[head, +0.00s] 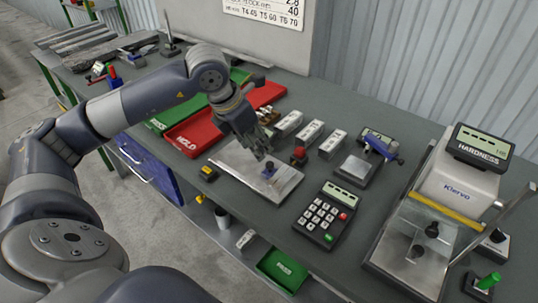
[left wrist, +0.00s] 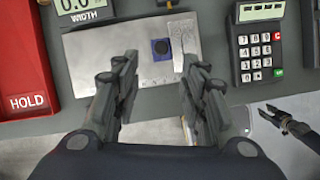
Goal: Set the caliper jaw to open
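The caliper appears to be the silver plate (head: 285,186) at the front of the bench, with a small dark blue block (head: 268,170) standing on it. In the left wrist view the plate (left wrist: 110,52) carries the blue block (left wrist: 160,47) and a thin pale upright piece beside it. A display reading 0.0 WIDTH (left wrist: 80,10) is at the plate's upper left. My left gripper (head: 262,150) is over the plate. In its wrist view its fingers (left wrist: 157,75) are apart with nothing between them.
A red HOLD tray (head: 190,136) and green tray (head: 158,124) lie left. A keypad (head: 324,214) is right of the plate, a hardness tester (head: 455,190) farther right. Several grey blocks (head: 288,124) and a red knob (head: 299,155) stand behind. The bench front edge is close.

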